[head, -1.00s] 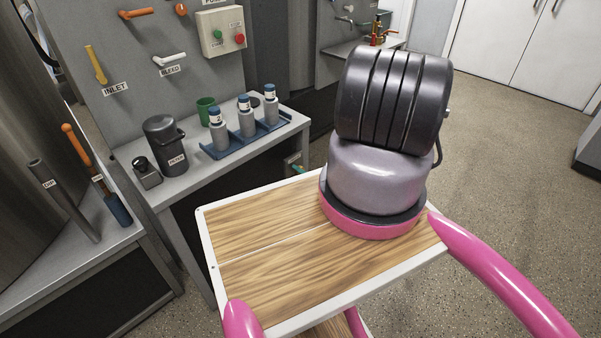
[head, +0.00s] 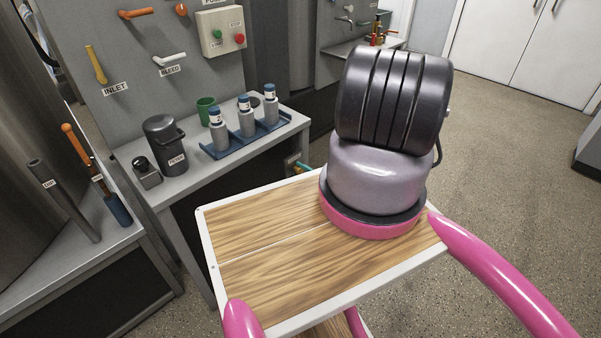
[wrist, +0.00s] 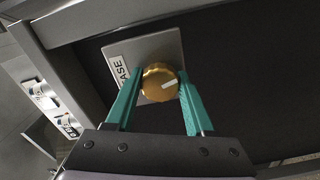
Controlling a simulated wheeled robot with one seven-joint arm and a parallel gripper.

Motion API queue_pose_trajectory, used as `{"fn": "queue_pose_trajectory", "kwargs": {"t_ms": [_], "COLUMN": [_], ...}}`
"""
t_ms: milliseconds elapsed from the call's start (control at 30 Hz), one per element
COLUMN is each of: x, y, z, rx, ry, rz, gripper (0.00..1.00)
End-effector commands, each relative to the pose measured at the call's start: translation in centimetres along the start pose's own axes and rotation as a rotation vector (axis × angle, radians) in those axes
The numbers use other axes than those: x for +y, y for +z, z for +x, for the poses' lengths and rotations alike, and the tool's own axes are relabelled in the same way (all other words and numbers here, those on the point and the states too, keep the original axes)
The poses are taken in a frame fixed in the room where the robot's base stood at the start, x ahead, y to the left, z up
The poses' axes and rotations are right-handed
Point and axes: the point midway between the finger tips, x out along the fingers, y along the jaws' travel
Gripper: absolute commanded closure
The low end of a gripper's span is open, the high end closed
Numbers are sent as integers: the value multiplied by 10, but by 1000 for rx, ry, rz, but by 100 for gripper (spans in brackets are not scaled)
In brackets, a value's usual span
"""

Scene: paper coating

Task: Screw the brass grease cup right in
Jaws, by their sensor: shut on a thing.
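The brass grease cup (wrist: 158,84) is a round knurled cap with a white mark on its face. It sits in front of a grey square plate (wrist: 172,46) labelled "...ASE" in the wrist view. My gripper (wrist: 161,78) has its two teal fingers on either side of the cup and is shut on it. The cup's thread is hidden behind its cap, so its depth cannot be told. In the head view only a small teal part of my gripper (head: 299,166) shows beside the bench, mostly hidden behind my body.
A grey bench (head: 285,137) carries a blue tray (head: 233,149) with several bottles, a green cup (head: 205,110) and a dark flask (head: 165,143). A control box (head: 220,32) and handles hang on the panel above.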

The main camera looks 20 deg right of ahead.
Motion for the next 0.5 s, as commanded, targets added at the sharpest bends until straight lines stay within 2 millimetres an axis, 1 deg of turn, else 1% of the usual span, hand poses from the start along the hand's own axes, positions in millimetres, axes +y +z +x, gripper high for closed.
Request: {"fn": "queue_pose_trajectory", "kwargs": {"t_ms": [200, 500], "x": [0, 0], "y": [1, 1], "z": [0, -1], "rx": [-2, -3], "ry": [-1, -1], "rz": [143, 253], "gripper": [100, 100]}}
